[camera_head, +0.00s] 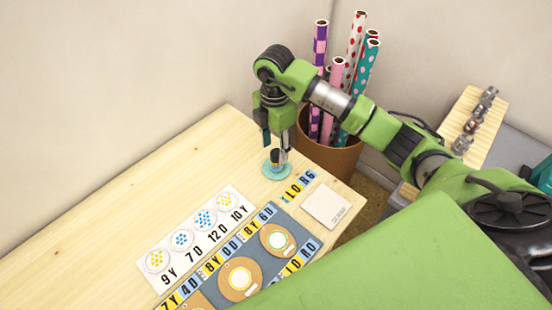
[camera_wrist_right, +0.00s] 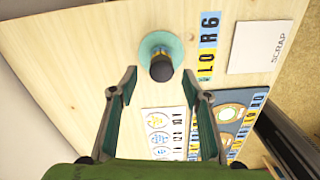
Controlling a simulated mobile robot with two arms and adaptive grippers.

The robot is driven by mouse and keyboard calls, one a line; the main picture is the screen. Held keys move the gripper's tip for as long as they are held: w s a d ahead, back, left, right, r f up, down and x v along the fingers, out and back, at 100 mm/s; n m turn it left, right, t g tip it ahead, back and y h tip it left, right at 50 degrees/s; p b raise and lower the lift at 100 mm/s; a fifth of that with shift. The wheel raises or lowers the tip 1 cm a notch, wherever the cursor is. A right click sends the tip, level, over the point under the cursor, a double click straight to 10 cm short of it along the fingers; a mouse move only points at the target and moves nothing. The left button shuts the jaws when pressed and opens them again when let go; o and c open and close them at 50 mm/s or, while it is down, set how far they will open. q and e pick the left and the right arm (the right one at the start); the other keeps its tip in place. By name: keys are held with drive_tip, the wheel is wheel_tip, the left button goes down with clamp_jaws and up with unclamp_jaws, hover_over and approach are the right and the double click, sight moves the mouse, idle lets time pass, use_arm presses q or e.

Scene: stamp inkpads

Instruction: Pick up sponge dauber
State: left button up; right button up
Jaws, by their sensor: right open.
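The sponge dauber (camera_head: 276,157) has a dark body with a yellow band and stands on a round teal dish (camera_head: 277,175) near the far right part of the table. In the right wrist view the dauber (camera_wrist_right: 161,67) shows its dark top, on the teal dish (camera_wrist_right: 147,45), ahead of and between the lines of the two fingers. My right gripper (camera_wrist_right: 158,82) is open and empty, with its fingers apart. In the head view the right gripper (camera_head: 275,140) hangs pointing down over the dauber and partly hides it. My left gripper is not in view.
Right of the dauber lie a letter strip (camera_head: 299,186) and a white scrap card (camera_head: 327,206). In front are a sheet with dotted circles (camera_head: 160,247) and a blue-grey mat (camera_head: 262,218). A brown bin (camera_head: 325,157) of patterned rolls stands behind the table edge. The table's left side is clear.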

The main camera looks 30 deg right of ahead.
sight(277, 153)
drive_tip(key=shift+f, duration=0.25)
drive_tip(key=f, duration=0.3)
drive_tip(key=f+p, duration=0.1)
drive_tip(key=shift+s+d+f, duration=0.1)
drive_tip(key=shift+d+f, duration=0.1)
drive_tip(key=shift+d, duration=0.05)
drive_tip(key=shift+f, duration=0.2)
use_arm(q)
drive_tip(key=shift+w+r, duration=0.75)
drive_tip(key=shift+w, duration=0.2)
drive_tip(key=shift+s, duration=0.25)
use_arm(e)
drive_tip(key=c, duration=1.1)
